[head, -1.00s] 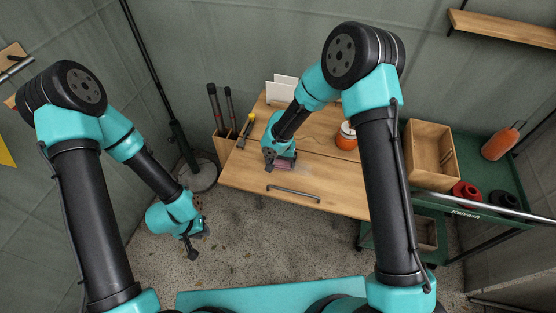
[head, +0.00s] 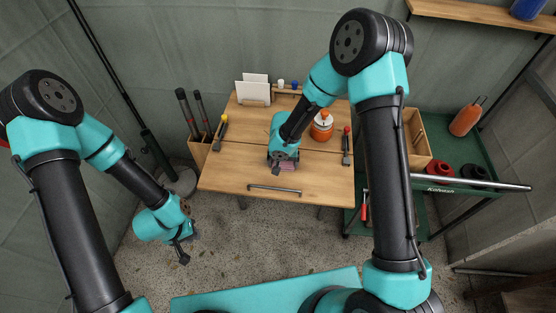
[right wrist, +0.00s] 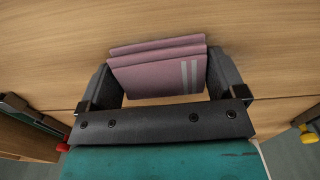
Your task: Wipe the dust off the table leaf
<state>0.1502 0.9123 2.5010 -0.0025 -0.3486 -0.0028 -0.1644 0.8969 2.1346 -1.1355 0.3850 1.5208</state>
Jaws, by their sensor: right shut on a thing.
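The wooden table leaf (head: 230,178) is the front part of the table, with a dark bar handle (head: 274,190) near its front edge. My right gripper (head: 284,164) is over the leaf, near the seam. It is shut on a folded pink cloth (right wrist: 160,70) with pale stripes, which lies against or just above the wood. In the head view only a sliver of the cloth (head: 288,168) shows. I cannot make out dust on the visible wood. My left gripper (head: 182,252) hangs low over the floor, left of the table; its jaws are unclear.
An orange jar (head: 321,127) stands behind the right gripper. Yellow-ended (head: 221,132) and red-ended (head: 346,147) tools lie at the table's sides. White cards (head: 253,92) stand at the back. A green cart (head: 480,155) is to the right. The leaf's left part is clear.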

